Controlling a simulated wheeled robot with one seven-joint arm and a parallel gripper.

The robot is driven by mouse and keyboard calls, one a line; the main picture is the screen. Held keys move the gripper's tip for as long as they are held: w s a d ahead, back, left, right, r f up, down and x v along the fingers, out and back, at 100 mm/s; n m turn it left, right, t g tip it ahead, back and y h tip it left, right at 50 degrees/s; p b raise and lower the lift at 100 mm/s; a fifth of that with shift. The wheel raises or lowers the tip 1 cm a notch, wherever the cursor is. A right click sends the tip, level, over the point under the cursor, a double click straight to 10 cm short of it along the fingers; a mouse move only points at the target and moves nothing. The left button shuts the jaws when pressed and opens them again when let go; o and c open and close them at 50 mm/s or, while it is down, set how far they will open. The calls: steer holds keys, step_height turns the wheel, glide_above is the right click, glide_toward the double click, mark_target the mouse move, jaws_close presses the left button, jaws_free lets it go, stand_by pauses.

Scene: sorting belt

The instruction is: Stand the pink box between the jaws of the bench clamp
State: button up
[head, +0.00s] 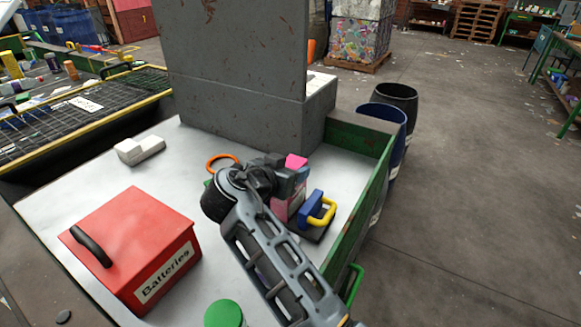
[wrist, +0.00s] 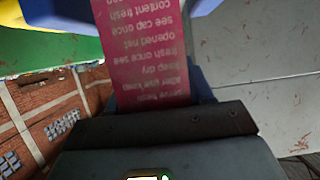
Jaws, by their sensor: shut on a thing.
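The pink box (head: 296,160) is held by my gripper (head: 289,180) in the head view. Its pink top shows above the fingers and more pink shows below them, partly hidden by my arm. In the wrist view the box (wrist: 150,55) fills the upper middle, with pale printed text, and the dark gripper (wrist: 165,125) is shut on it. The bench clamp (head: 312,208), blue with a yellow handle on a dark base, stands just right of the box's lower part. I cannot tell whether the box's lower end is between the jaws or touches the base.
A red Batteries box (head: 135,240) stands on the left of the white bench. A white block (head: 140,150), an orange ring (head: 222,162) and a green-lidded container (head: 225,313) are also there. A grey pillar (head: 235,80) rises behind; a green side wall (head: 360,200) edges the right.

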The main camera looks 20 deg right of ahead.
steer(key=shift+f, duration=0.15)
steer(key=o, duration=1.3)
steer(key=b+v, duration=0.2)
steer(key=v, duration=1)
steer(key=shift+b, duration=0.35)
